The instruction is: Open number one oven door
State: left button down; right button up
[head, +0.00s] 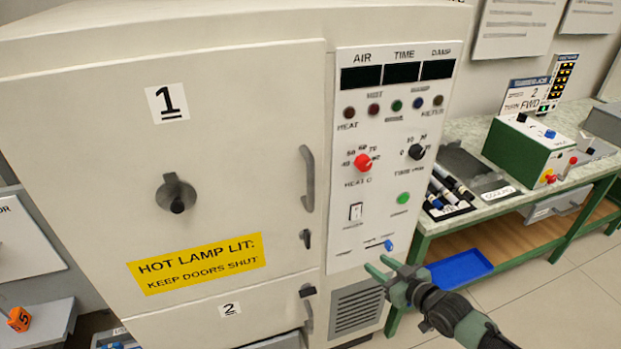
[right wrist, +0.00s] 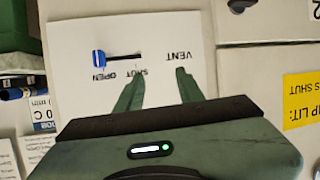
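The number one oven door (head: 90,130) is the large cream upper door marked 1, and it looks shut. Its grey vertical handle (head: 308,180) is at the door's right edge, with a small dark latch (head: 305,238) below it. A dark round knob (head: 177,193) sits mid-door. My right gripper (head: 377,264) is open and empty, in front of the lower control panel, right of and below the handle. In the right wrist view its fingers (right wrist: 158,92) are spread before the vent slot. The blue vent slider (right wrist: 98,57) is at the OPEN end. My left gripper is out of view.
The control panel (head: 345,220) has dials, lamps and a switch. A lower door marked 2 (head: 200,325) is underneath. A green-framed bench (head: 470,215) with a green box (head: 520,150) stands right. A blue tray (head: 460,268) lies beneath it.

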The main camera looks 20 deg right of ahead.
jog(key=w+a+r+n+t+y+p, duration=0.1)
jog(key=a+r+y, duration=0.15)
jog(key=r, duration=0.65)
jog(key=a+r+n+t+y, duration=0.15)
jog(key=a+r, duration=0.25)
jog(key=r, duration=0.5)
jog(key=n+g+y, duration=0.1)
jog(key=n+y, duration=0.1)
jog(key=y, duration=0.2)
send_near(314, 189)
jog(key=x, duration=0.3)
jog(key=p+x, duration=0.3)
jog(key=x, duration=0.5)
jog(key=shift+d, duration=0.1)
grip_shut()
